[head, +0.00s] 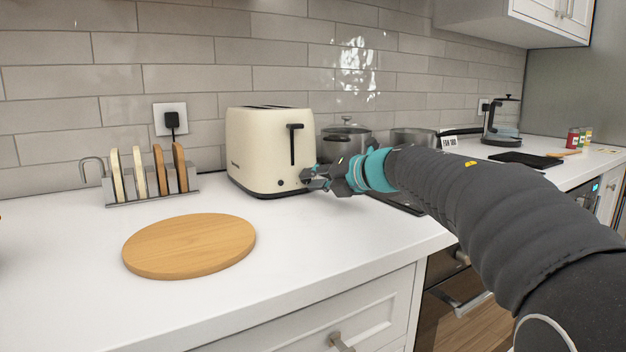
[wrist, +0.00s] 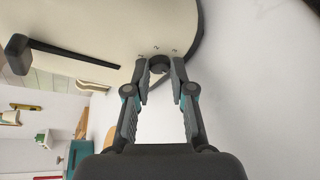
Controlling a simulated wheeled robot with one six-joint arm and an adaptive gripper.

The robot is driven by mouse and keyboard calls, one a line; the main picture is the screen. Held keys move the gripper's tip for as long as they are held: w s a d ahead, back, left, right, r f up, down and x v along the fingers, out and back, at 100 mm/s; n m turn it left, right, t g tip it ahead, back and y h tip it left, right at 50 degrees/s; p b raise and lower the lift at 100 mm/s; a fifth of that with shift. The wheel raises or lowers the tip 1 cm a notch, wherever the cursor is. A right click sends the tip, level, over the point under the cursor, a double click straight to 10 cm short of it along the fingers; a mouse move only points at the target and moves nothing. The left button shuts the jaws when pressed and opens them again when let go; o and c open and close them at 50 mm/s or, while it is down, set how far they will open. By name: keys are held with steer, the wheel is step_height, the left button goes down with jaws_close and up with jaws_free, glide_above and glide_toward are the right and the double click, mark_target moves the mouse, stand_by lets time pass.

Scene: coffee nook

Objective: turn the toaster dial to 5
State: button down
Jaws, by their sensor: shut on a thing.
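The cream toaster (head: 262,150) stands on the white counter against the tiled wall, with a black lever in a slot on its front. In the wrist view its cream front (wrist: 105,25) fills the upper left. The dark round dial (wrist: 158,62) sits low on that front, with small printed marks around it, too small to read surely. My gripper (wrist: 158,72) has one finger on each side of the dial and is shut on it. In the head view my gripper (head: 311,179) is at the toaster's lower right front and hides the dial. The dial's setting cannot be read.
A round wooden board (head: 190,246) lies in front of the toaster. A toast rack (head: 150,192) with several slices stands to its left. A pot (head: 346,140) and a pan (head: 412,137) stand behind my arm.

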steer(key=c, duration=1)
jaws_free()
steer(key=v, duration=1.2)
